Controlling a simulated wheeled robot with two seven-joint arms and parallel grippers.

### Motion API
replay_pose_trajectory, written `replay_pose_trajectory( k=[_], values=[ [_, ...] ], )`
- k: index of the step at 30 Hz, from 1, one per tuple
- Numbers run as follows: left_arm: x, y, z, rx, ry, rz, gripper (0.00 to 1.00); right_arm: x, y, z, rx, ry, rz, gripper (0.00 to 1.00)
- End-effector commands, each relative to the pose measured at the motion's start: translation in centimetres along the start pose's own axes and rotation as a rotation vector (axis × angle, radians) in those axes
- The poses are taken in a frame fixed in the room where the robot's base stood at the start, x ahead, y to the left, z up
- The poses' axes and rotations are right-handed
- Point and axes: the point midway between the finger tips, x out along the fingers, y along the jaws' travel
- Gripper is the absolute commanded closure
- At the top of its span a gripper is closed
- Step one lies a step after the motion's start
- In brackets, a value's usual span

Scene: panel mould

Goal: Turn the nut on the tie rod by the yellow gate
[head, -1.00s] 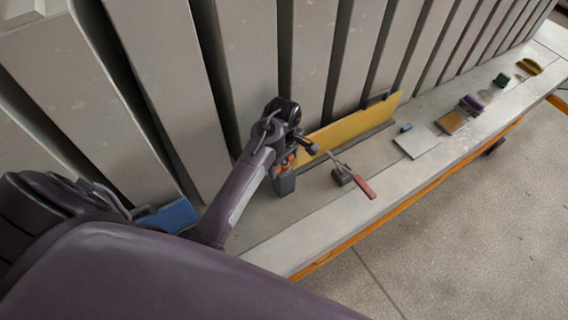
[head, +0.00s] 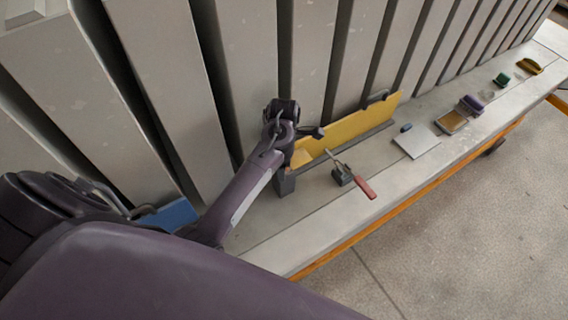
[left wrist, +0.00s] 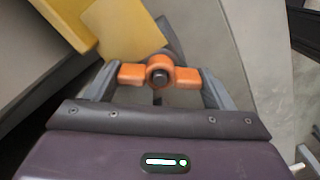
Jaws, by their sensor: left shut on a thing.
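The yellow gate (head: 352,126) stands on edge along the foot of the grey panels in the head view. It also shows at the upper left of the left wrist view (left wrist: 75,18). The orange wing nut (left wrist: 133,74) sits on the tie rod (left wrist: 159,76), whose dark end shows in the nut's middle. My left gripper (left wrist: 160,79) is shut on the nut, one finger against each wing, beside the gate's end. In the head view my wrist hides the nut and fingertips. My right gripper is in neither view.
A clamp with a red handle (head: 364,187) stands on the ledge right of my left wrist. A blue plate (head: 172,214) is at lower left. A pale plate (head: 416,141), a purple-topped item (head: 470,104) and a yellow item (head: 529,66) lie farther along. Upright grey panels (head: 240,60) rise close behind.

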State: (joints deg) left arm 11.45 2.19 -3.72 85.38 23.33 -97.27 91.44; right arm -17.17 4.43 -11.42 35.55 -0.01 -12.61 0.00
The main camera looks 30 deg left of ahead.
Motion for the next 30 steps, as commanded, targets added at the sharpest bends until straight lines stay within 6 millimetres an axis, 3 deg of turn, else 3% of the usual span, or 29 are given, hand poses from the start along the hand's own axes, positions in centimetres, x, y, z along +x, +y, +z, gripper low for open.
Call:
replay_pose_trajectory(
  k=[5, 12, 21, 27, 30],
  values=[
    [0.03, -0.03, 0.02, -0.019, 0.0, -0.001, 0.47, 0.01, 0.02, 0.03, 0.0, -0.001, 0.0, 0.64],
    [0.05, -0.07, 0.06, -0.286, 0.0, -0.001, 0.47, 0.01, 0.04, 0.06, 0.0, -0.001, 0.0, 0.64],
    [0.06, -0.07, 0.05, -0.32, 0.0, -0.002, 0.47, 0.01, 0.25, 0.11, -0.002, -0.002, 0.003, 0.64],
    [0.07, -0.06, 0.01, -0.563, 0.002, -0.001, 0.47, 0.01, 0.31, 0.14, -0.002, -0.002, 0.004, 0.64],
    [0.09, -0.09, 0.0, -0.601, 0.001, -0.002, 0.47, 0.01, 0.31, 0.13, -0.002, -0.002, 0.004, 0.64]
  ],
)
